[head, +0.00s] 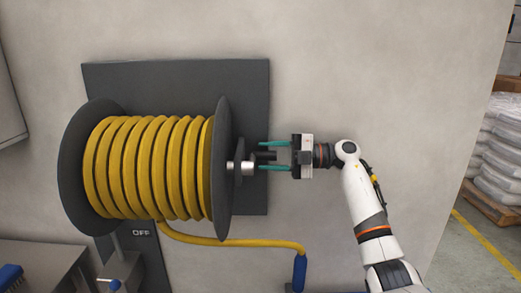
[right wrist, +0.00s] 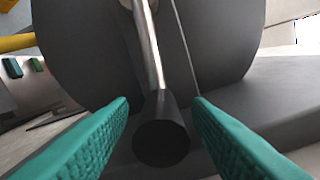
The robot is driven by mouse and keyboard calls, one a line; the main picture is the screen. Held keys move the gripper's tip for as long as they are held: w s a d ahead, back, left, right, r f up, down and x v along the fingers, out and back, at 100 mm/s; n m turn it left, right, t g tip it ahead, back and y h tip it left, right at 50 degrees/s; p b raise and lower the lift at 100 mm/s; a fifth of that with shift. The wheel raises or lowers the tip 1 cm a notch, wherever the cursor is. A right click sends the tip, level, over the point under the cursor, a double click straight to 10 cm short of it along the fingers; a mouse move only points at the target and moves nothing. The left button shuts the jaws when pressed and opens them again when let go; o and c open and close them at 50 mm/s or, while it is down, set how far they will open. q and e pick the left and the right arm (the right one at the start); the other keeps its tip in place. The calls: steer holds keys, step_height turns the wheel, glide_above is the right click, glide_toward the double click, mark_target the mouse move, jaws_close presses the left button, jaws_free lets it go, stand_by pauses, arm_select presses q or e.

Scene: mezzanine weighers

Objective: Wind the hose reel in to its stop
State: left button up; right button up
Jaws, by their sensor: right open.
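The hose reel (head: 222,170) is mounted on a dark wall plate, with yellow hose (head: 150,168) wound in several turns between two dark flanges. Its crank has a metal shaft (head: 238,167) on the right side and a black handle knob (head: 265,156); the knob also shows in the right wrist view (right wrist: 161,130). My right gripper (head: 260,156) is open, its teal fingers on either side of the knob, with gaps visible in the wrist view. The loose hose runs right from below the reel to a blue nozzle (head: 299,271) hanging down. My left gripper is out of view.
The dark wall plate (head: 250,85) is behind the reel. A box labelled OFF (head: 141,233) is below it. A metal bench (head: 40,262) stands at lower left. Pallets with white sacks (head: 500,150) are at far right. The wall right of the reel is bare.

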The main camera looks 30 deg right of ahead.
steer(key=shift+x, duration=1.1)
jaws_close()
